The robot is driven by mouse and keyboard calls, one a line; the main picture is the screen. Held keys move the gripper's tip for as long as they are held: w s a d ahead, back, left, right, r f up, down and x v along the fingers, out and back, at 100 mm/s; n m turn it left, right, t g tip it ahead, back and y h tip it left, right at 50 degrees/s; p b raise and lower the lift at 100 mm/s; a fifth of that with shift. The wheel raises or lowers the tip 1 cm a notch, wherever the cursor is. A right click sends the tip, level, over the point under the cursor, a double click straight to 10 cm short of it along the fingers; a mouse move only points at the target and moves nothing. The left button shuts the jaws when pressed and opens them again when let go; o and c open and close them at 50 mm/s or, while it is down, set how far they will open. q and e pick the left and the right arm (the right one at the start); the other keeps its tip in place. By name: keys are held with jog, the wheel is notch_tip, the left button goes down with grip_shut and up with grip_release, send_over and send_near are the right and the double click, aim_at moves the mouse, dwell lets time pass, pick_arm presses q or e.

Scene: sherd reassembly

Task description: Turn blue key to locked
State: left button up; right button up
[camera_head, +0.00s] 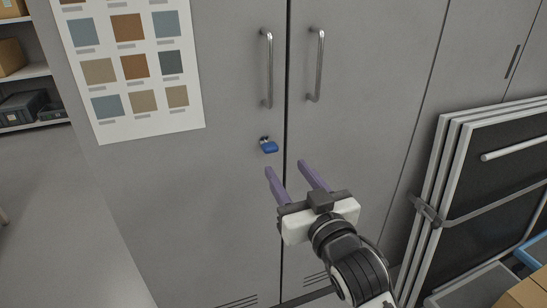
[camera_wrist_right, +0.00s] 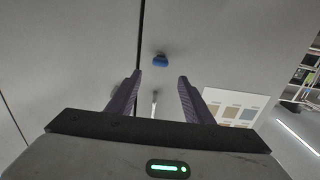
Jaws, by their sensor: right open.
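The blue key (camera_head: 269,146) sits in a lock on the left door of a grey cabinet, just left of the seam between the doors and below the handles. It also shows in the right wrist view (camera_wrist_right: 160,61), ahead of the fingers. My right gripper (camera_head: 285,167) is open and empty, with its two purple fingers pointing up toward the key. In the head view the key is a little above and left of the fingertips, apart from them. In the right wrist view (camera_wrist_right: 160,78) the key lies between the directions of the two fingers. My left gripper is not in view.
Two metal door handles (camera_head: 267,68) (camera_head: 316,65) stand out above the key. A sample chart (camera_head: 190,112) hangs on the left door. Folded dark panels (camera_head: 485,185) lean at the right, with a cardboard box (camera_head: 525,293) below. Shelves (camera_head: 32,72) stand at the far left.

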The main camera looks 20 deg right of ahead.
aim_at(272, 150)
jog(key=w, duration=0.9)
jog(key=shift+w+a+b, duration=0.15)
jog(key=shift+w+b, duration=0.15)
jog(key=shift+w, duration=0.1)
jog(key=c, duration=1)
jog(key=shift+c, duration=0.2)
